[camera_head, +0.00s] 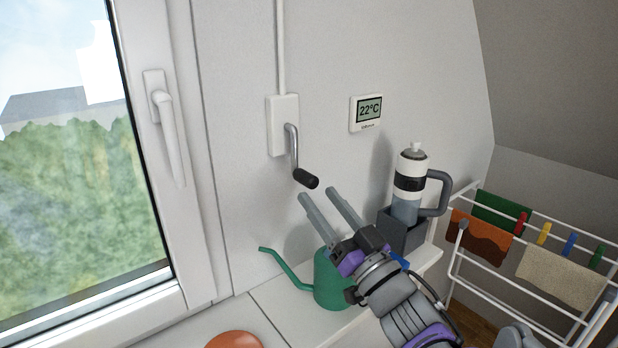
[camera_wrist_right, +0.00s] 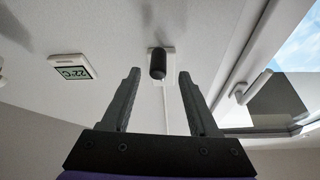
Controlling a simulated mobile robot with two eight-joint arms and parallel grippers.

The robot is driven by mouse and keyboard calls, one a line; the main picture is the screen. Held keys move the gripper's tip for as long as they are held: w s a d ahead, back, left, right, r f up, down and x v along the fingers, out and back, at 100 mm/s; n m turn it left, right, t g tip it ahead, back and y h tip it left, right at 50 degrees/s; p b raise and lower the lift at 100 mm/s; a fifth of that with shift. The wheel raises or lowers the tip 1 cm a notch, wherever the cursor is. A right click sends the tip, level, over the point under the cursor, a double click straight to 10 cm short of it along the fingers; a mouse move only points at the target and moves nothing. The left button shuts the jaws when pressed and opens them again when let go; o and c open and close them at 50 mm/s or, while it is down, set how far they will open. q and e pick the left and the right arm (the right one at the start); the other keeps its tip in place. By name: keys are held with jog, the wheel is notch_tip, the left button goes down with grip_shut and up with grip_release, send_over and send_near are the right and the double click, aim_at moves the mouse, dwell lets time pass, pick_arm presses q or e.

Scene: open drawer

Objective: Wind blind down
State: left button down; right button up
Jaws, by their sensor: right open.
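The blind's winder is a white wall box (camera_head: 284,125) with a metal crank arm (camera_head: 293,146) and a black knob (camera_head: 306,179), beside the window. A white tube runs up from the box. The crank hangs downward, its knob sticking out from the wall. My right gripper (camera_head: 319,195) is open and empty, just below and right of the knob, apart from it. In the right wrist view the knob (camera_wrist_right: 157,62) shows beyond and between the two fingertips (camera_wrist_right: 158,72). No blind is in view. My left gripper is not in view.
A green watering can (camera_head: 330,280) stands on the sill under my right gripper. A thermostat (camera_head: 366,113) is on the wall. A drying rack (camera_head: 530,250) stands at right; the window handle (camera_head: 168,130) is at left.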

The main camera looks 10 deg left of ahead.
aim_at(313, 188)
jog(key=x, duration=0.6)
jog(key=shift+w+d, duration=0.1)
grip_shut()
dwell(1.2)
